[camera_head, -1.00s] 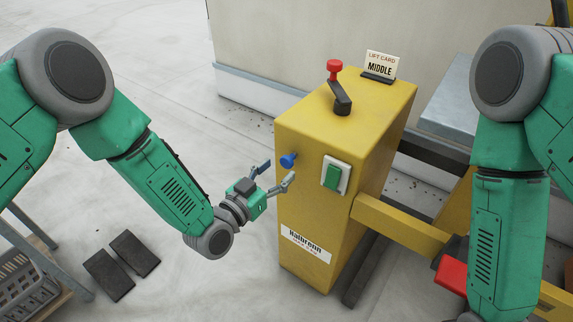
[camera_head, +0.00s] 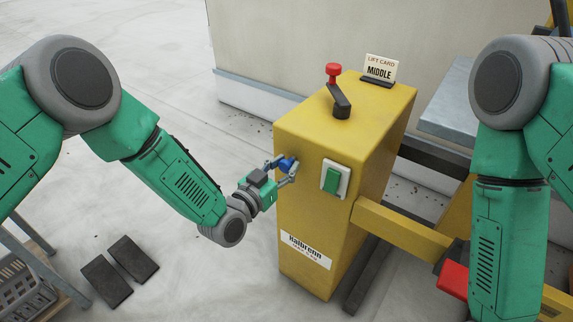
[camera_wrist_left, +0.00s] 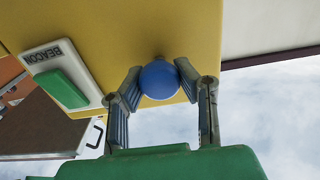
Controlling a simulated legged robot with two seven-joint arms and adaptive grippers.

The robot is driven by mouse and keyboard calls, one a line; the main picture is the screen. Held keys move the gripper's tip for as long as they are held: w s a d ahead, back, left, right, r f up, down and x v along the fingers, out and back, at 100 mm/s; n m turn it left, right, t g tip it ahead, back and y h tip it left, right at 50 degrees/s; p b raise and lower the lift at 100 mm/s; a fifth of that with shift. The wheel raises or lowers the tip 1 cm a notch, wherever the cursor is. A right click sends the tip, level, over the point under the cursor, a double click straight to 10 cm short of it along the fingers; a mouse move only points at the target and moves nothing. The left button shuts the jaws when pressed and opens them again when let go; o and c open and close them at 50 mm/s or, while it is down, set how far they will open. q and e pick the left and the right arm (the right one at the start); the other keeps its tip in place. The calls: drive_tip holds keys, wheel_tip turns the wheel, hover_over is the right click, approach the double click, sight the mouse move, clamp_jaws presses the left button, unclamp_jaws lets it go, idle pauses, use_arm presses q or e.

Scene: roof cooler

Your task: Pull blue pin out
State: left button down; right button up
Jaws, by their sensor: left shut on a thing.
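The blue pin (camera_head: 287,163) sticks out of the near left face of the yellow control box (camera_head: 308,220), close to its left edge. In the left wrist view its round blue head (camera_wrist_left: 159,80) sits between two grey fingers. My left gripper (camera_head: 280,168) is shut on the head, with one finger on each side. The pin's shaft is hidden behind the head, so I cannot tell how deep it sits. My right arm (camera_head: 490,220) hangs at the right; its gripper is not clearly visible.
A green switch (camera_head: 333,180) on a white plate is right of the pin. A red-knobbed lever (camera_head: 335,85) and a "MIDDLE" card (camera_head: 380,68) are on top of the box. A yellow rail (camera_head: 405,225) runs right. Dark pads (camera_head: 120,270) lie on the floor.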

use_arm(q)
drive_tip(key=p+v, duration=0.1)
drive_tip(key=v, duration=0.2)
drive_tip(key=shift+s+a+p, duration=0.15)
drive_tip(key=shift+s+p, duration=0.15)
drive_tip(key=shift+s, duration=0.05)
drive_tip(key=shift+f, duration=0.1)
drive_tip(key=c, duration=1.3)
unclamp_jaws()
drive_tip(key=shift+o, duration=0.7)
drive_tip(key=shift+s, duration=0.1)
drive_tip(key=shift+a, duration=0.2)
approach(284, 169)
drive_tip(key=v, duration=0.5)
drive_tip(key=shift+a, duration=0.3)
